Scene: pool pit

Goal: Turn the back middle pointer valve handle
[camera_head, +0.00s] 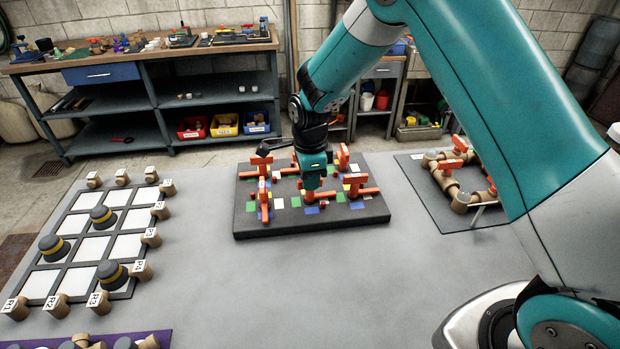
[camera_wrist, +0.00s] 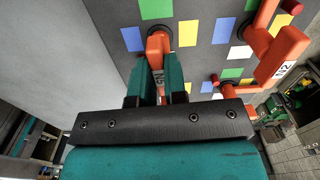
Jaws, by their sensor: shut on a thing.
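The dark valve board (camera_head: 240,228) lies on the grey table and carries orange pointer valve handles in a back and a front row. My gripper (camera_head: 308,187) points down over the middle of the board and hides much of what is behind it. In the wrist view, my gripper (camera_wrist: 160,80) has its two teal fingers on either side of an orange handle (camera_wrist: 158,46), shut on it. The handle's top end shows beyond the fingers. The head view does not clearly show which middle handle this is.
Neighbouring orange handles stand close by, at the back left (camera_head: 262,161), back right (camera_head: 343,156) and front right (camera_head: 361,190). A labelled handle (camera_wrist: 282,55) is right of my fingers. A pipe board (camera_head: 434,210) and a grid board (camera_head: 62,222) flank the valve board.

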